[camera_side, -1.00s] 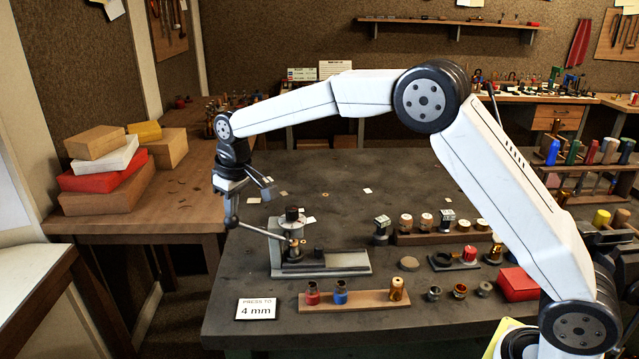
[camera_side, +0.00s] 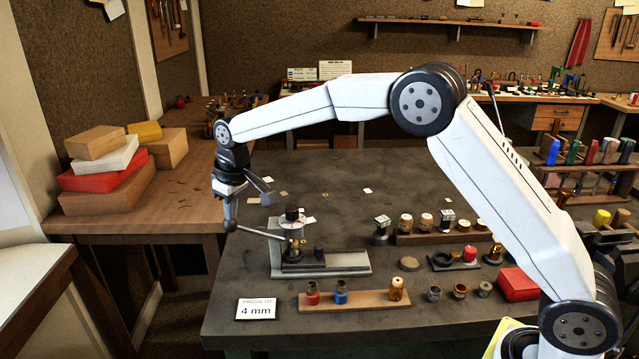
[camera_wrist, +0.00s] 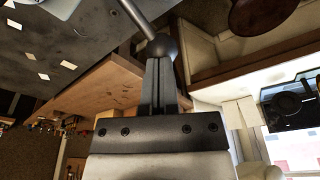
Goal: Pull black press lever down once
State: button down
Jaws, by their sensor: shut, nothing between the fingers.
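The press (camera_side: 322,262) stands on the dark bench at its left part, with a grey base and a dark-topped column. Its lever (camera_side: 260,233) is a thin rod running left from the column, sloping slightly down toward the press, with a dark ball knob (camera_side: 230,225) at its outer end. My gripper (camera_side: 229,208) points down with its fingers shut, right above the knob. In the wrist view the shut fingers (camera_wrist: 159,72) meet the knob (camera_wrist: 161,47) at their tips, and the rod runs up and left. The fingers appear to touch the knob from above; nothing is between them.
A white card reading "PRESS TO 4 mm" (camera_side: 256,308) lies in front of the press. A wooden strip (camera_side: 365,300) with small coloured parts lies to its right. Stacked boxes (camera_side: 105,185) stand on the left side table. Bench space behind the press is mostly clear.

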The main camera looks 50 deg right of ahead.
aim_at(228, 230)
jog(key=shift+w+a+f, duration=0.2)
jog(key=shift+f, duration=0.6)
jog(key=shift+w+a+f, duration=0.15)
jog(key=shift+f, duration=0.6)
dwell(1.6)
jog(key=shift+f, duration=1.15)
dwell(1.8)
jog(key=shift+r, duration=0.15)
jog(key=shift+r, duration=4.25)
